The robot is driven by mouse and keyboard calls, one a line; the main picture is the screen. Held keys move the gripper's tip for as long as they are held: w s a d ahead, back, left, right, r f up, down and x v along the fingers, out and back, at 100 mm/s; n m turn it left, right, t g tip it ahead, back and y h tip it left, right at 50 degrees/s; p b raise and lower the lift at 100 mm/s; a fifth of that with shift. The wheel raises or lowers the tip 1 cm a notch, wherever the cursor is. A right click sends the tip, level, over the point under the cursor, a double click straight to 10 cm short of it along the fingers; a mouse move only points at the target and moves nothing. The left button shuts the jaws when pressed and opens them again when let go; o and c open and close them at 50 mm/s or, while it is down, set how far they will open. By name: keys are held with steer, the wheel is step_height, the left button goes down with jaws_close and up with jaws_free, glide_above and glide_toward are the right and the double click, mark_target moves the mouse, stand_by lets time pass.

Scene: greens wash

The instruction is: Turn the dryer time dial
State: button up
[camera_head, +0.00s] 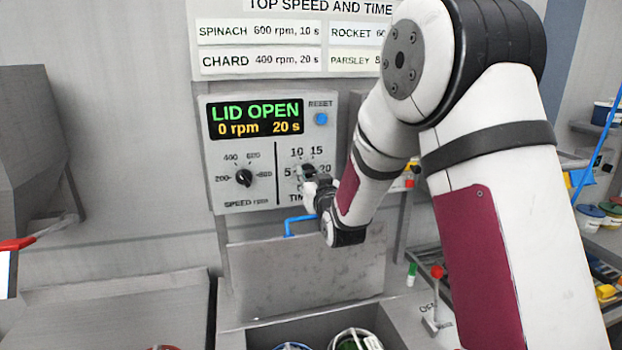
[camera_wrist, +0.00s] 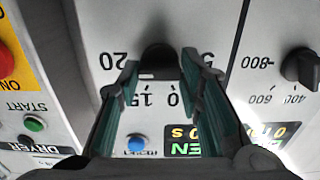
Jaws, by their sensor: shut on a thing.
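The dryer control panel (camera_head: 222,150) is on the wall, with a display (camera_head: 255,117) reading "LID OPEN", "0 rpm" and "20 s". The dark time dial (camera_wrist: 158,58) sits between my fingertips in the wrist view, which shows the panel upside down. My gripper (camera_wrist: 160,72) is shut on it, one finger on each side. In the head view my gripper (camera_head: 309,174) covers most of the time dial and part of its scale; where its pointer stands is hidden. The black speed dial (camera_head: 244,177) is to the left, apart from my gripper.
The blue reset button (camera_head: 321,118) is just above my gripper. A green start button (camera_wrist: 33,123) and a red button (camera_wrist: 4,60) are on a neighbouring panel. A red-knobbed lever (camera_head: 436,272) stands lower right. A sign (camera_head: 260,32) hangs above the panel.

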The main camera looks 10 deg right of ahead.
stand_by(0.4)
steer(key=o, duration=1.2)
steer(key=shift+c, duration=0.2)
steer(key=shift+s, duration=0.1)
steer(key=s, duration=1.1)
steer(key=shift+s, duration=0.4)
steer(key=shift+r, duration=0.1)
